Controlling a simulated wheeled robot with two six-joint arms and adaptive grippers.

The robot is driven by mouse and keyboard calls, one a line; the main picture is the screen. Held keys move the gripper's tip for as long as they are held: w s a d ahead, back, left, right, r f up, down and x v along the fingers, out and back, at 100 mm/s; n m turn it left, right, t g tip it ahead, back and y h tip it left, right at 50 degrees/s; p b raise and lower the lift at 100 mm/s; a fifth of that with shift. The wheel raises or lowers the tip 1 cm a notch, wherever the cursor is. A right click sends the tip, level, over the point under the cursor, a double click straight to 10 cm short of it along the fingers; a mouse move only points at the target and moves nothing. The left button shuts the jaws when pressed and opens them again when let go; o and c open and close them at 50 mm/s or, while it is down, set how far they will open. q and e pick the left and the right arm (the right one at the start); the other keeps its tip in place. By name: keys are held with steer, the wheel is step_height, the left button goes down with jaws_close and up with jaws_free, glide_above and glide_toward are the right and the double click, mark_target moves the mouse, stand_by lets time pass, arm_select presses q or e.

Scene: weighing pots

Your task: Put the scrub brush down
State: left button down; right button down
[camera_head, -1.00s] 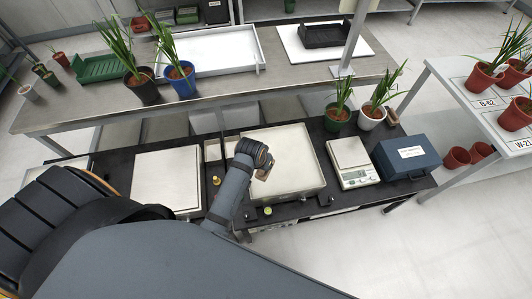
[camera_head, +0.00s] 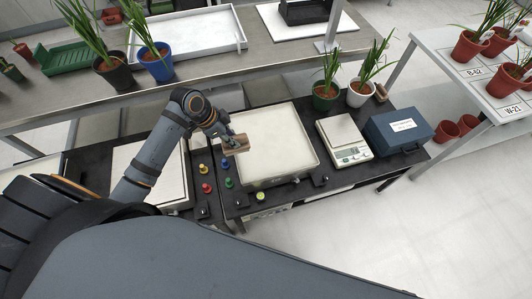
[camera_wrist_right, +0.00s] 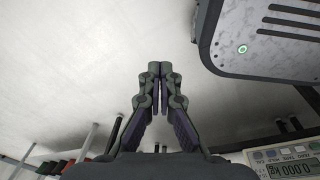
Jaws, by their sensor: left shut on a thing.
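A brown block-like thing, seemingly the scrub brush (camera_head: 236,145), is in my left gripper (camera_head: 228,135). The left gripper is shut on it, with the arm reaching in from the left. In the head view the brush overlaps the left edge of the white-topped middle platform (camera_head: 272,140); I cannot tell whether it touches anything below. Its underside is hidden. My right gripper (camera_wrist_right: 161,72) shows only in the right wrist view, where its fingers are together with nothing seen between them.
Several coloured knob-like pieces, including a red one (camera_head: 206,188), stand left of the platform. A digital scale (camera_head: 345,138) and a blue case (camera_head: 398,132) stand to its right. Potted plants, including a green pot (camera_head: 325,98), stand behind. A brown piece (camera_head: 381,92) lies beside the white pot.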

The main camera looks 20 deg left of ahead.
arm_select(q)
steer(key=shift+w+d+f+p, duration=0.1)
steer(key=shift+w+d+f, duration=0.9)
steer(key=shift+d+f, duration=0.8)
steer(key=shift+w+d+f+p, duration=0.1)
steer(key=shift+w+d+f, duration=1.1)
steer(key=shift+f, duration=0.95)
steer(key=shift+w+d+f+p, duration=0.1)
steer(key=shift+w+d+f, duration=0.75)
steer(key=shift+d+f, duration=1)
arm_select(e)
steer(key=shift+s+a+r, duration=0.2)
steer(key=shift+s+r, duration=0.05)
steer(key=shift+s, duration=0.1)
arm_select(q)
steer(key=shift+a+f, duration=0.1)
steer(key=c, duration=1.2)
jaws_free()
steer(key=shift+f, duration=0.1)
arm_select(e)
steer(key=shift+d, duration=0.15)
